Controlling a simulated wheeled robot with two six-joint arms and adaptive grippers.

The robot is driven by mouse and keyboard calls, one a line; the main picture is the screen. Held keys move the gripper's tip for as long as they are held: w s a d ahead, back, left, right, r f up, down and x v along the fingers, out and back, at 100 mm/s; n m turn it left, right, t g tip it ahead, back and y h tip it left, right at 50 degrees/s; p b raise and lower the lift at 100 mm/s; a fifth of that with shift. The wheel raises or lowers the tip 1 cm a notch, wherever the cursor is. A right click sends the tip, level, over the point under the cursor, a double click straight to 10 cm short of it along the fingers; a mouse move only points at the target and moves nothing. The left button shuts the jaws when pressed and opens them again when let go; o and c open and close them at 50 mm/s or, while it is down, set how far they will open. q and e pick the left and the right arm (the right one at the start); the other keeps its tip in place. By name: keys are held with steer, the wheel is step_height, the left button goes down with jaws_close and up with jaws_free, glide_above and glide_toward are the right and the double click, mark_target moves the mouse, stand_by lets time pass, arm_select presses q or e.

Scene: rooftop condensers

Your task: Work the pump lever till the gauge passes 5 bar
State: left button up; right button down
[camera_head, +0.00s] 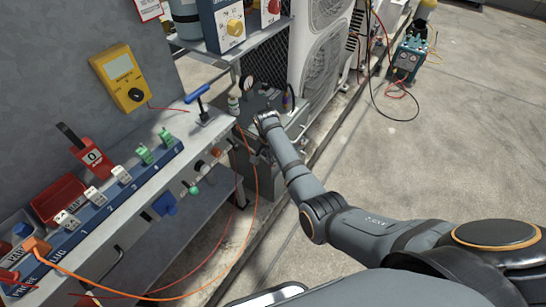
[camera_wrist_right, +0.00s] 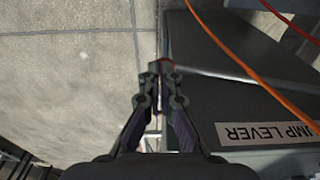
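The pump is a dark box (camera_wrist_right: 225,85) labelled "PUMP LEVER" in the right wrist view; it stands beyond the bench end in the head view. A thin grey lever rod (camera_wrist_right: 215,74) runs across its top to my right gripper (camera_wrist_right: 159,72). The fingertips are close together around the rod's end, where a bit of red shows. My right gripper in the head view (camera_head: 259,154) is small and partly hidden by my wrist. My left gripper is out of view.
Orange hoses (camera_head: 256,200) hang near the pump. Condensers (camera_head: 322,60) stand behind.

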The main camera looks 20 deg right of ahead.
steer(key=s+a+p, duration=0.1)
steer(key=p, duration=0.1)
steer(key=a+r+p, duration=0.1)
steer(key=p, duration=0.1)
steer(key=shift+s+a, duration=0.2)
steer(key=shift+s, duration=0.2)
step_height(320, 180, up, 12)
steer(key=shift+s+a, duration=0.4)
steer(key=shift+a, duration=0.05)
steer(key=shift+f, duration=0.1)
steer(key=s+d+f+n+p, duration=0.25)
steer(key=s+f, duration=0.35)
steer(key=f, duration=0.6)
steer(key=s+d+f+n+p, duration=0.25)
steer(key=s+f, duration=0.35)
steer(key=f, duration=0.5)
steer(key=s+d+f+n+p, duration=0.1)
steer(key=s+d+f+n, duration=0.1)
steer(key=s, duration=0.9)
steer(key=s+d+f+n+p, duration=0.1)
steer(key=s+d+f, duration=0.3)
steer(key=s, duration=0.7)
steer(key=s+d+f+n+p, duration=0.2)
steer(key=s+f, duration=0.4)
steer(key=s, duration=0.5)
steer(key=shift+s+d+f+n, duration=0.3)
steer(key=shift+s+d+n, duration=0.1)
steer(key=shift+n, duration=0.1)
